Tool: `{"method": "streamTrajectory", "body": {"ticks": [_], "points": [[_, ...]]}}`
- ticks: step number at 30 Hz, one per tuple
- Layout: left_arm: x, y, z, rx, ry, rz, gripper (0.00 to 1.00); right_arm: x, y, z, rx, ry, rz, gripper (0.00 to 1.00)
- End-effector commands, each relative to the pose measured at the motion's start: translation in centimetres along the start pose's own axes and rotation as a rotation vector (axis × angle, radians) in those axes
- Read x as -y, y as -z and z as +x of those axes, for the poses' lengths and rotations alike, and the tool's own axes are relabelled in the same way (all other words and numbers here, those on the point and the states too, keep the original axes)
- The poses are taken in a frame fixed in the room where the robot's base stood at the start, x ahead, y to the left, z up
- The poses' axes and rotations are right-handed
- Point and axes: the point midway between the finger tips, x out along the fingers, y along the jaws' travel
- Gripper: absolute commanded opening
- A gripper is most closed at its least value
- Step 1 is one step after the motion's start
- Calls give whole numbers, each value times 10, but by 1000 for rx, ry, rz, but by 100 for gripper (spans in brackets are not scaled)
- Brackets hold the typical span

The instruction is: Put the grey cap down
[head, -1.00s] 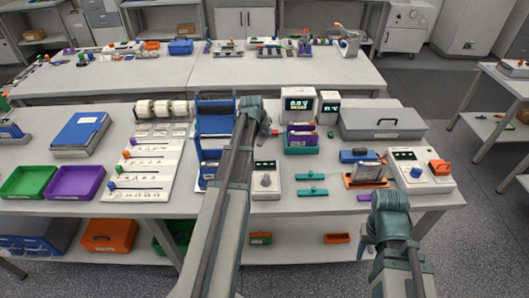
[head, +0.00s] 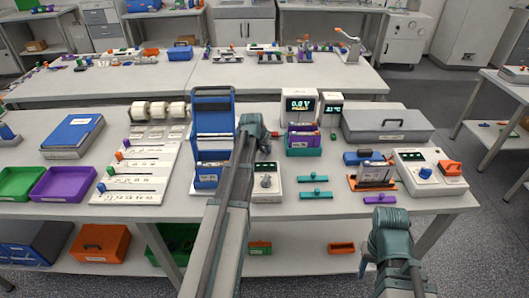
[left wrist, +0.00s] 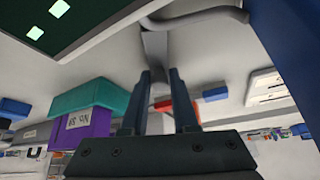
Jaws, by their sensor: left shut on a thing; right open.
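My left gripper (head: 266,143) is over the table, between the blue rack and the teal holder. In the left wrist view my left gripper's fingers (left wrist: 160,75) are close together. A slim grey piece, which I take to be the grey cap (left wrist: 155,48), shows between the fingertips. Its full shape is unclear, and I cannot tell whether it touches anything. In the head view the gripper hides it. My right gripper (head: 365,268) is open and empty, low in front of the table's front edge.
The blue rack (head: 212,96) stands left of my left gripper. The teal holder (head: 303,151) with purple items is right of it, before the display unit (head: 300,104). A white dial box (head: 266,190) stands in front. Teal bars (head: 315,195) lie to the right.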

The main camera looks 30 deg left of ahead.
Motion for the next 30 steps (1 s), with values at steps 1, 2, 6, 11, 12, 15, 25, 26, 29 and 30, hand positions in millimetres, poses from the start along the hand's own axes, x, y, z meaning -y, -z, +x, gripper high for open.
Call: {"method": "streamTrajectory", "body": {"ticks": [1, 2, 6, 11, 12, 15, 25, 26, 29, 30], "points": [[0, 1, -1, 0, 0, 0, 0, 0, 0, -1, 0, 0, 0, 50], [0, 1, -1, 0, 0, 0, 0, 0, 0, -1, 0, 0, 0, 50], [0, -1, 1, 0, 0, 0, 0, 0, 0, 2, 0, 0, 0, 50], [0, -1, 1, 0, 0, 0, 45, 0, 0, 2, 0, 0, 0, 50], [0, -1, 1, 0, 0, 0, 53, 0, 0, 2, 0, 0, 0, 50], [0, -1, 1, 0, 0, 0, 57, 0, 0, 2, 0, 0, 0, 50], [0, 1, -1, 0, 0, 0, 57, 0, 0, -1, 0, 0, 0, 50], [0, 1, -2, 0, 0, 0, 57, 0, 0, -2, 0, 0, 0, 50], [0, 2, -9, 0, 0, 0, 57, -1, 0, -9, 0, 0, 0, 50], [0, 2, -13, 0, 0, 0, 57, -1, -1, -12, 0, 0, 0, 50]]}}
